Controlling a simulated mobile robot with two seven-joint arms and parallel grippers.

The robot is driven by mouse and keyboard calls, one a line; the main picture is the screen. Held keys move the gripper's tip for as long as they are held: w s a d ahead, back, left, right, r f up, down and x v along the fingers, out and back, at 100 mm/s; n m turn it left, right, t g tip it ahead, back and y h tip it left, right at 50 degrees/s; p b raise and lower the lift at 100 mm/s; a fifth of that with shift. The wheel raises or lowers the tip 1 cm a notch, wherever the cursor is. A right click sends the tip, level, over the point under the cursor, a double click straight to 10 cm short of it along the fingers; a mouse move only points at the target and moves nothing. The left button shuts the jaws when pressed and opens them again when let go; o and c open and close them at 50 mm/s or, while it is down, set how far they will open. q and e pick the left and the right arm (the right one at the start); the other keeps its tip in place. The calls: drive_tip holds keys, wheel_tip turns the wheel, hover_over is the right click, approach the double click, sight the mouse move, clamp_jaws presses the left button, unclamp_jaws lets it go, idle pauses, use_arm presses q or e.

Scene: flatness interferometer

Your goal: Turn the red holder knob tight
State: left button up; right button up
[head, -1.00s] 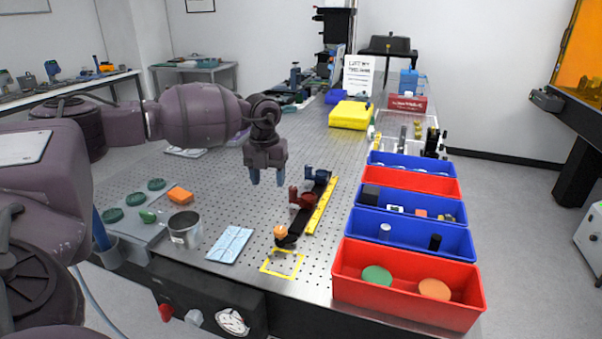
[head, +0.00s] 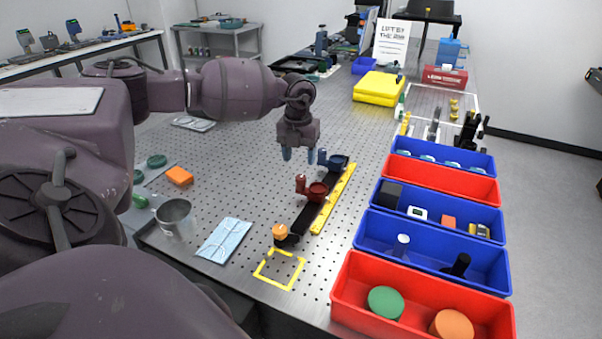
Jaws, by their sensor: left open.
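The red holder (head: 318,191) stands on a black rail on the perforated table, with its red knob (head: 301,184) on its left side. A blue holder (head: 337,163) stands behind it on the same rail, and an orange knob (head: 280,231) is at the near end. My left gripper (head: 298,156) points down with its two blue fingertips apart and nothing between them. In the picture it is just above the red knob; I cannot tell the exact gap. My right gripper is not in view.
A yellow strip (head: 335,198) lies right of the rail. Blue and red bins (head: 340,296) line the right edge. A metal cup (head: 175,218), a pale blue cloth (head: 224,240) and a yellow square outline (head: 262,276) are nearer. The table left of the rail is mostly clear.

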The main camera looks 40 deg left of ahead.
sight(301, 177)
use_arm(q)
wheel_tip(301, 177, down, 5)
drive_tip(key=shift+w+d+f, duration=0.1)
drive_tip(key=shift+f, duration=0.55)
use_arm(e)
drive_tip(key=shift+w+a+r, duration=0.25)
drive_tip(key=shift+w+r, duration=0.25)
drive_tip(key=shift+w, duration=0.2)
use_arm(q)
drive_tip(key=shift+c, duration=0.3)
drive_tip(key=c, duration=0.7)
drive_tip(key=shift+c, duration=0.8)
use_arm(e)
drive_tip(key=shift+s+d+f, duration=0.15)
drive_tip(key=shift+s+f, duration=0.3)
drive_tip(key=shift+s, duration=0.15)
